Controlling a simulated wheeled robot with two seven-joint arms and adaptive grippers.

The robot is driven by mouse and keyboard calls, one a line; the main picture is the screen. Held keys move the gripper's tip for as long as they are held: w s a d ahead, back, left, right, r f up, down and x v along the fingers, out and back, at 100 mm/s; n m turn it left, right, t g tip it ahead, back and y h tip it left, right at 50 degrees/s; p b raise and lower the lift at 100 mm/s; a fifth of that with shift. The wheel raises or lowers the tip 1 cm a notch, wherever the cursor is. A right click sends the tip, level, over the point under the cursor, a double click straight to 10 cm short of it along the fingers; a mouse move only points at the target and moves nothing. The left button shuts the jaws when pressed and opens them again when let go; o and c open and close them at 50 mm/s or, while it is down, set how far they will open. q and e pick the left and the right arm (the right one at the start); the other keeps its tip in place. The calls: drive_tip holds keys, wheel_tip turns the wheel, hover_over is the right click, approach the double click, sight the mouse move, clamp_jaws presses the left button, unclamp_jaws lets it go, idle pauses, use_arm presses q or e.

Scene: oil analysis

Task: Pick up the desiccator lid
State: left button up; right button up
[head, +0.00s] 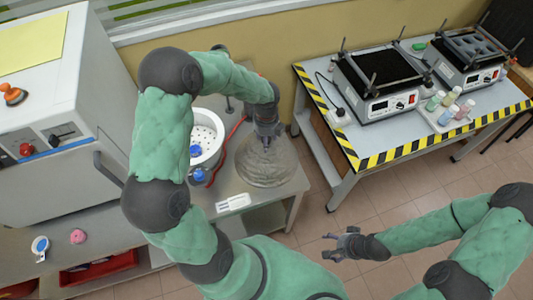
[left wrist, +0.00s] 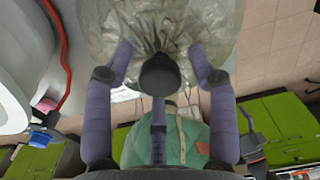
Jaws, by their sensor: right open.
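The desiccator lid (head: 268,172) is a clear, wrinkled-looking dome standing on the grey bench. My left gripper (head: 266,134) is over its top. In the left wrist view, the lid's clear body (left wrist: 215,25) fills the top middle, and its dark round knob (left wrist: 160,74) sits between the fingers of my left gripper (left wrist: 160,80). The fingers are spread, with gaps visible at both sides of the knob. The white desiccator base (head: 207,127), with a perforated plate, is left of the lid, partly hidden by my left arm. My right gripper (head: 346,243) is open and empty above the floor.
A red tube (head: 238,125) runs between the base and lid. A white label (head: 232,203) lies at the bench's front edge. A large white appliance (head: 60,110) stands at left. A striped-edge table (head: 390,155) with two hotplate-like devices and several small bottles is at right.

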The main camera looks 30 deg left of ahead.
use_arm(q)
clamp_jaws()
drive_tip(key=shift+r, duration=0.1)
